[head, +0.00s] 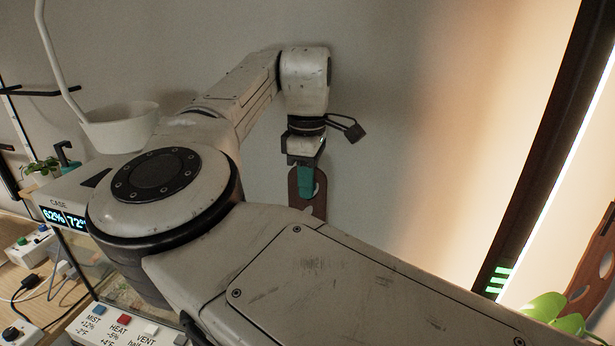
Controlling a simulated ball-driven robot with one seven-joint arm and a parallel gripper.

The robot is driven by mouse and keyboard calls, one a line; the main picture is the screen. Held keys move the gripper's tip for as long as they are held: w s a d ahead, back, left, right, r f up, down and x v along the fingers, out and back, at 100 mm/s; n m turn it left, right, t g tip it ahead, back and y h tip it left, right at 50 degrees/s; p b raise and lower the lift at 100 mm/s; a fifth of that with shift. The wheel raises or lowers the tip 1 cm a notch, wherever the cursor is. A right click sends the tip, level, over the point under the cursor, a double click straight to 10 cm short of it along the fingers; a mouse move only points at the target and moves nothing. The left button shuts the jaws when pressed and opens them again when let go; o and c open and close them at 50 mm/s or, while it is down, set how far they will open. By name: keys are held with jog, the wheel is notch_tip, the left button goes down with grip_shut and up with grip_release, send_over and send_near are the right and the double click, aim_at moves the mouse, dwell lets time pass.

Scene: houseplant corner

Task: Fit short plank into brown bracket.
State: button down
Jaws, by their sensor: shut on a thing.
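My gripper (304,180) hangs down at the end of my arm, in front of the grey wall, with its teal fingers pointing down. It is shut on a brown, rounded piece with a pale opening, which looks like the short plank (320,206). The teal fingers cover part of this plank, and my forearm hides its lower end. I cannot make out a brown bracket for certain; much of the space below the gripper is hidden behind my arm.
A brown board with round holes (592,262) stands at the right edge, above green leaves (548,306). A dark upright frame (540,150) with a bright strip stands nearby. A white bowl-shaped lamp (122,128), a case display (64,217) and a button panel (120,326) are at left.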

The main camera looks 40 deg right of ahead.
jog(key=shift+f, duration=0.15)
jog(key=c, duration=1.1)
grip_release()
notch_tip(320, 180, up, 11)
jog(key=shift+f+b, duration=0.1)
jog(key=shift+b, duration=0.75)
jog(key=shift+f, duration=0.1)
